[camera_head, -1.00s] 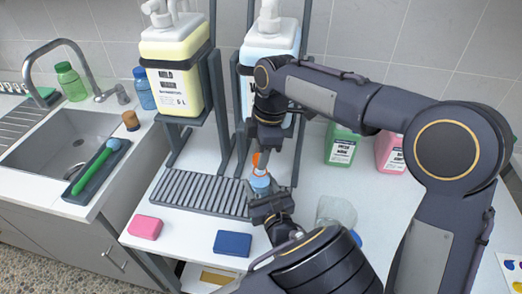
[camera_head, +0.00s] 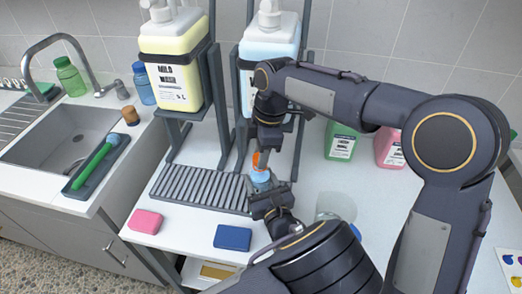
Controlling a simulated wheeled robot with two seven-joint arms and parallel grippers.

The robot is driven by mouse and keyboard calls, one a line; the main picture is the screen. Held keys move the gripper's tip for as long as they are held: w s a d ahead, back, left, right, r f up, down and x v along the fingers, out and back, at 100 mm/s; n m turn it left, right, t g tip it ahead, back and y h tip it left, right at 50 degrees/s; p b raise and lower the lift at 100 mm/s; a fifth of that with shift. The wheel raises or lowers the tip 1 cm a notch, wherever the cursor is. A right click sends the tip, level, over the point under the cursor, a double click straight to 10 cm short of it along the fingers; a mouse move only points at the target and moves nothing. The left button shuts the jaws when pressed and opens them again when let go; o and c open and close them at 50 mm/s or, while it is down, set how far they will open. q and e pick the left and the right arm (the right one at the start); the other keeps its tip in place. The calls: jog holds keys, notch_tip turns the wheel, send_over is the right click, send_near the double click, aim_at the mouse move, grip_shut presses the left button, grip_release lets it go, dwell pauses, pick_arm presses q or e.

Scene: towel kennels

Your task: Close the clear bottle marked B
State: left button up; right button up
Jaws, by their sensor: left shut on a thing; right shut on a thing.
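A small clear bottle with light blue contents (camera_head: 260,178) stands upright near the right end of the ribbed grey rack. Its lower part is hidden and no letter can be read on it. My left gripper (camera_head: 265,192), reaching up from the bottom of the view, is shut on the bottle. An orange cap (camera_head: 257,159) is at the bottle's top. My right gripper (camera_head: 265,150), pointing down from above, is shut on the cap. I cannot tell whether the cap sits fully on the neck.
Yellow (camera_head: 172,62) and pale blue (camera_head: 268,45) jugs stand in holders behind. A clear container (camera_head: 336,205) is partly behind my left arm. Pink (camera_head: 145,221) and blue (camera_head: 232,237) sponges lie at the front. Green (camera_head: 341,141) and pink (camera_head: 390,148) jugs stand at back right.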

jog(key=shift+f, duration=0.4)
jog(key=m, duration=0.4)
jog(key=shift+s+m+t, duration=0.1)
jog(key=shift+m+t, duration=0.2)
jog(key=shift+t, duration=0.1)
jog(key=m, duration=0.4)
jog(key=shift+s+a+m+t, duration=0.1)
jog(key=shift+m+t, duration=0.2)
jog(key=shift+m, duration=0.1)
jog(key=m+h, duration=0.1)
jog(key=m, duration=0.3)
jog(key=shift+m+t, duration=0.3)
jog(key=m, duration=0.5)
jog(key=shift+m+h, duration=0.3)
jog(key=o, duration=0.9)
